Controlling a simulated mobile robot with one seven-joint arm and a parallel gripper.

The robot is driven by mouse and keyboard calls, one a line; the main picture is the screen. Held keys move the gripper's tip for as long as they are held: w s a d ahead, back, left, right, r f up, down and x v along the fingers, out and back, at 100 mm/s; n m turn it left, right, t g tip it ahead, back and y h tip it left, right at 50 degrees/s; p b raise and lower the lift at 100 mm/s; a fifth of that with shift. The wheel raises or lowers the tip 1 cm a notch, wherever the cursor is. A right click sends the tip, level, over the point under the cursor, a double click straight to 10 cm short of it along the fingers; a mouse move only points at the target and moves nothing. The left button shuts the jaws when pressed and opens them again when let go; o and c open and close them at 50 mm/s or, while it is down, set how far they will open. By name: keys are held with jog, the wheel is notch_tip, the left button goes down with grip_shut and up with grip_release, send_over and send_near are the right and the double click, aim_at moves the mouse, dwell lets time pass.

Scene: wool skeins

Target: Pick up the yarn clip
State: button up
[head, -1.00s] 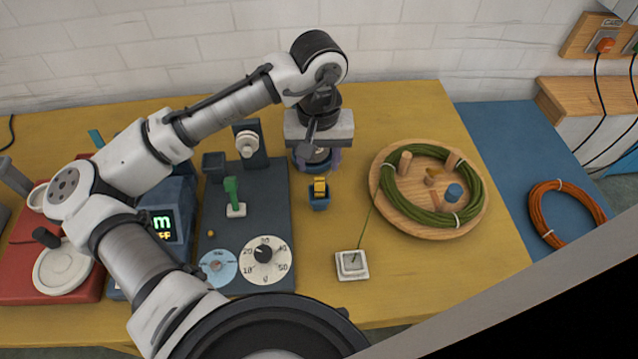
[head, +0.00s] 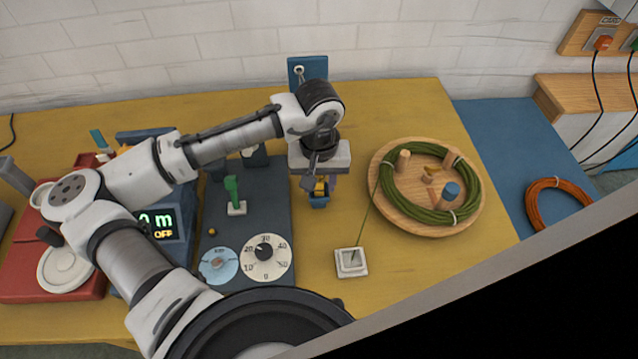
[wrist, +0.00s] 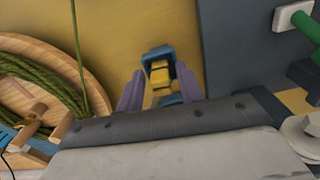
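A small blue block with a yellow top (head: 319,199), which looks like the yarn clip, stands on the yellow table right of the dark grey board. In the wrist view the clip (wrist: 160,69) sits between my two purple fingers. My gripper (head: 318,185) is low over it, pointing down, with the fingers open on either side. In the wrist view my gripper (wrist: 159,75) shows gaps between fingers and clip. The clip's upper part is partly hidden by my gripper in the head view.
A round wooden tray (head: 400,213) with a green yarn coil (head: 473,190) stands to the right. A green strand runs to a white square holder (head: 351,262) in front. The dark board (head: 272,205) with a green lever (head: 232,188) and dials is left. Bare table lies between.

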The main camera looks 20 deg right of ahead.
grip_shut()
jog(key=shift+r, duration=0.15)
